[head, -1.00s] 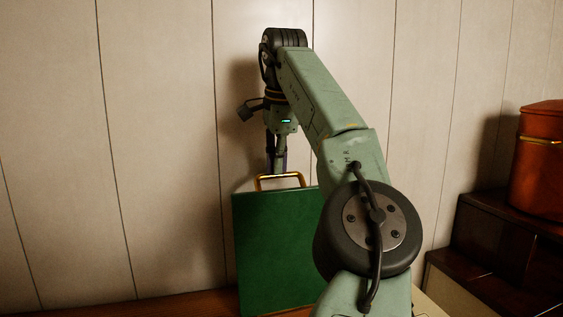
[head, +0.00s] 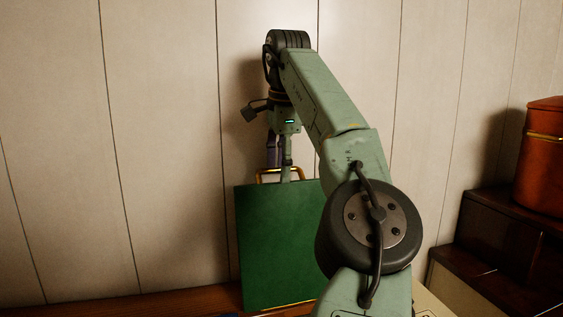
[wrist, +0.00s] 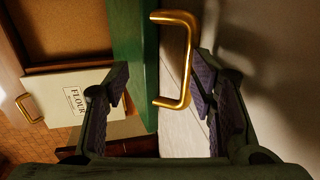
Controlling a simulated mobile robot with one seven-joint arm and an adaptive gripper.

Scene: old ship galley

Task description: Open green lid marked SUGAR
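The green lid (head: 277,245) stands upright in the head view, its broad face toward the camera. In the wrist view the lid (wrist: 133,50) shows edge-on. No SUGAR marking is visible. Its brass handle (head: 267,175) is at the top edge; the wrist view shows the handle (wrist: 187,60) as a curved bar. My gripper (head: 281,168) points down at the handle, partly hidden behind the lid's top. In the wrist view my gripper (wrist: 162,75) is open, its fingers spread on either side of the lid edge and handle. I cannot tell whether they touch.
A cream panel marked FLOUR (wrist: 75,100) with its own brass handle (wrist: 28,108) lies beside the green lid. A brown cork-like surface (wrist: 65,30) is above it. The panelled wall (head: 160,150) is close behind. A red-orange canister (head: 544,160) stands on dark wooden steps (head: 500,235) at right.

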